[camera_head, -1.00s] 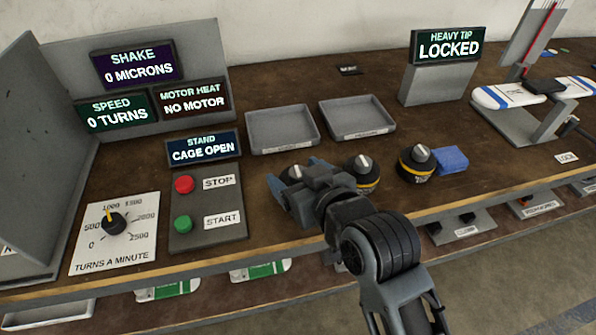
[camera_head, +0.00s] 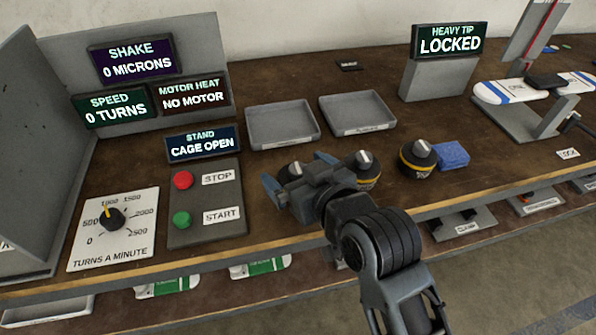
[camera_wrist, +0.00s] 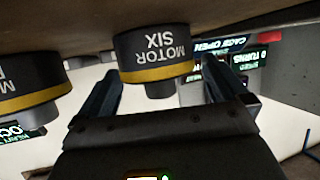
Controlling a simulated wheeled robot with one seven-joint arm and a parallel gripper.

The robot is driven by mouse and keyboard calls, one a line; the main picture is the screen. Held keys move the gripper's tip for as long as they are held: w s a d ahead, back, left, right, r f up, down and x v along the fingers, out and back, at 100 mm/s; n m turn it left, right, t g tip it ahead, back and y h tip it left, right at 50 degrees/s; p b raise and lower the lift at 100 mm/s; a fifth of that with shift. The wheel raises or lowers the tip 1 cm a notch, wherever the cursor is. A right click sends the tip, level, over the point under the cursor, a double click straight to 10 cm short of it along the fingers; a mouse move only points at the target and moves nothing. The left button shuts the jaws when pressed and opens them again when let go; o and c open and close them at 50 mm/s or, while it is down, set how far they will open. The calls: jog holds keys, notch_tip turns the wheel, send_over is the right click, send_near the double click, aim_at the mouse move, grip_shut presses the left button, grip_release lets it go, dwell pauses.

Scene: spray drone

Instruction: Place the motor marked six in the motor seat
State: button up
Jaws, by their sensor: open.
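The motor marked six (camera_wrist: 155,55) is a dark cylinder with a yellow band and a narrower end. It stands upright on the bench; the wrist view shows it upside down. In the head view its top (camera_head: 291,172) shows between my fingers, and its body is mostly hidden by my gripper. My gripper (camera_head: 298,172) is open, with one finger on each side of the motor. In the wrist view my gripper (camera_wrist: 160,80) has a gap between each finger and the narrower end. I cannot make out the motor seat.
A second motor (camera_head: 367,168) stands close to the right of my gripper. A third motor (camera_head: 418,158) stands farther right beside a blue block (camera_head: 452,155). Two grey trays (camera_head: 282,140) lie behind. A button panel (camera_head: 207,228) is at the left. The stand sign (camera_head: 202,146) reads CAGE OPEN.

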jog(key=v, duration=0.7)
jog(key=shift+s+d+r, duration=0.1)
jog(key=shift+d+r, duration=0.15)
jog(key=shift+d, duration=0.25)
jog(key=s+d+f+m+t+h, duration=0.1)
jog(key=s+d+f+m+h, duration=0.1)
jog(key=s+d, duration=0.6)
jog(key=s+d+f+m+t+h, duration=0.1)
jog(key=s+d+f+m+h, duration=0.2)
jog(key=s+d, duration=0.4)
jog(key=s+f, duration=0.1)
jog(key=s, duration=0.6)
jog(key=shift+d+f+t+h, duration=0.3)
jog(key=shift+d, duration=0.1)
jog(key=shift+m+t+h, duration=0.3)
jog(key=shift+m+h, duration=0.3)
jog(key=shift+h, duration=0.1)
jog(key=s+d+r, duration=0.1)
jog(key=s, duration=0.2)
jog(key=s+r, duration=0.1)
jog(key=s, duration=0.2)
jog(key=s+d+r, duration=0.1)
jog(key=s+r, duration=0.1)
jog(key=s, duration=0.1)
jog(key=shift+s+d+r, duration=0.1)
jog(key=shift+s+d, duration=0.15)
jog(key=shift+d, duration=0.15)
jog(key=shift+s+r, duration=0.2)
jog(key=shift+c, duration=0.8)
